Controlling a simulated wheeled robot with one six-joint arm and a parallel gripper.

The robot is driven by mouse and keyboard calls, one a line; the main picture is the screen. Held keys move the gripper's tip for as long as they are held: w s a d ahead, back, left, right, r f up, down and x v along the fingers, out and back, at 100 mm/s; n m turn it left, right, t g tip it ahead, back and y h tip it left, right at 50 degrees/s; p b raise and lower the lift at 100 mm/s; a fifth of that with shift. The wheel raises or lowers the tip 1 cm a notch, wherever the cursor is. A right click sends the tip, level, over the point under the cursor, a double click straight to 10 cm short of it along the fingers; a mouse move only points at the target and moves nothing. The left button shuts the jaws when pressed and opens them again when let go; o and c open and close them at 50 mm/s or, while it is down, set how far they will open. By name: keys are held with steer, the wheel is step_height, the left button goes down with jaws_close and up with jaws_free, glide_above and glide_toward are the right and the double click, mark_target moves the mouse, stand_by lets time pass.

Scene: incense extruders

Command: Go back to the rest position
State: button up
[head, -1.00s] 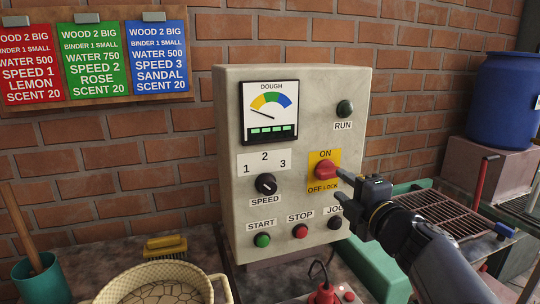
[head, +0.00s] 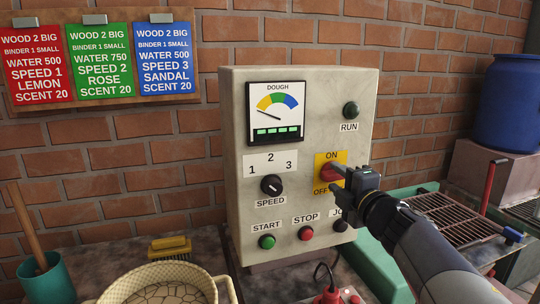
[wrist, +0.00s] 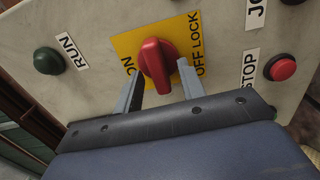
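A red ON / OFF LOCK knob (head: 331,172) sits on a yellow plate (head: 321,158) on the front of the beige control panel (head: 235,120). My gripper (head: 341,180) is at the knob, with its body to the right of it. In the wrist view, my gripper (wrist: 160,85) is open, with one finger on each side of the red knob (wrist: 155,62) and small gaps visible. The knob's ridge lies across the line between the two labels. In the head view, my gripper covers part of the OFF LOCK label.
The speed knob (head: 271,186), green start button (head: 267,242), red stop button (head: 306,233) and green run lamp (head: 351,110) are on the panel. The jog button (head: 341,226) is close under my gripper. A woven basket (head: 218,287) stands front left; a blue barrel (head: 508,100) stands right.

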steer(key=p+v, duration=0.1)
steer(key=v, duration=0.9)
steer(key=shift+m, duration=0.3)
steer(key=x, duration=1)
steer(key=shift+w+a+r, duration=0.15)
steer(key=shift+w+r, duration=0.1)
steer(key=shift+w, duration=0.1)
steer(key=m+p, duration=0.1)
steer(key=m, duration=0.1)
steer(key=shift+s+r+m, duration=0.1)
steer(key=shift+m, duration=0.2)
steer(key=m+p, duration=0.2)
steer(key=m, duration=0.1)
steer(key=shift+m+p, duration=0.35)
steer(key=shift+m, duration=0.25)
